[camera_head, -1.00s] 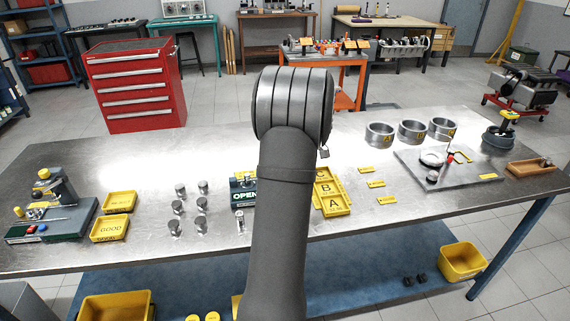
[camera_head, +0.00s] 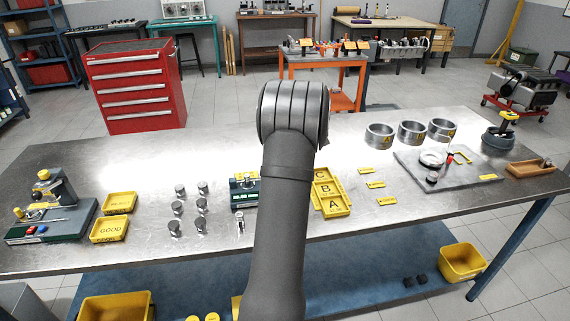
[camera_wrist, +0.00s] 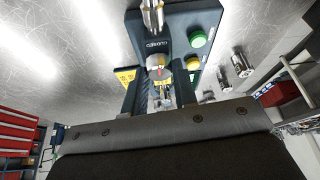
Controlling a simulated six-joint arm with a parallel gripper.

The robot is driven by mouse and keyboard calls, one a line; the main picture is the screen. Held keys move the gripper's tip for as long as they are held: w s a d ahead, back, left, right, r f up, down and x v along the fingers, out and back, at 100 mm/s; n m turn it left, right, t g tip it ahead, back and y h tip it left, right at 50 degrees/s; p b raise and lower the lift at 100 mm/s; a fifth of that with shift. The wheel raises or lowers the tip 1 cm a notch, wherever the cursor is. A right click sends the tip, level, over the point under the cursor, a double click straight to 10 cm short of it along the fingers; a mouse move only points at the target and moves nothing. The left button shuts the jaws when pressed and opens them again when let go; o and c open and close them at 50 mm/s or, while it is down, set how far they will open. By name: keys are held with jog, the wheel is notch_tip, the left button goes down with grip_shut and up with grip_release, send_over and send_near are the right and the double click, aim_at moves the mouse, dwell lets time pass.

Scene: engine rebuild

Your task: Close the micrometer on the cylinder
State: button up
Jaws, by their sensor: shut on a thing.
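The micrometer is the dark instrument (camera_head: 244,190) with a small green-lit display, left of my arm in the head view. In the wrist view its dark body (camera_wrist: 182,22) carries a green button and a yellow one. My gripper (camera_wrist: 160,74) is over it, shut on a small part at its middle that shows some yellow and metal. A shiny metal cylinder (camera_wrist: 152,14) shows at the top edge of the wrist view, in line with the instrument; the contact at its ends cannot be made out. In the head view my arm hides the gripper.
Several metal cylinders (camera_head: 177,207) stand left of the instrument, and a slim pin (camera_head: 240,222) in front of it. Yellow trays lie at left (camera_head: 109,229) and, lettered, at right (camera_head: 335,205). A gauge stand (camera_head: 50,215) is at far left. The back left of the table is clear.

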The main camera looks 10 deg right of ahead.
dwell(0.3)
jog(key=o, duration=1)
jog(key=s+v, duration=0.1)
jog(key=v, duration=1.6)
jog(key=shift+w+d, duration=0.15)
jog(key=shift+w, duration=0.35)
jog(key=shift+r, duration=0.15)
jog(key=x, duration=1.7)
jog(key=shift+f, duration=0.2)
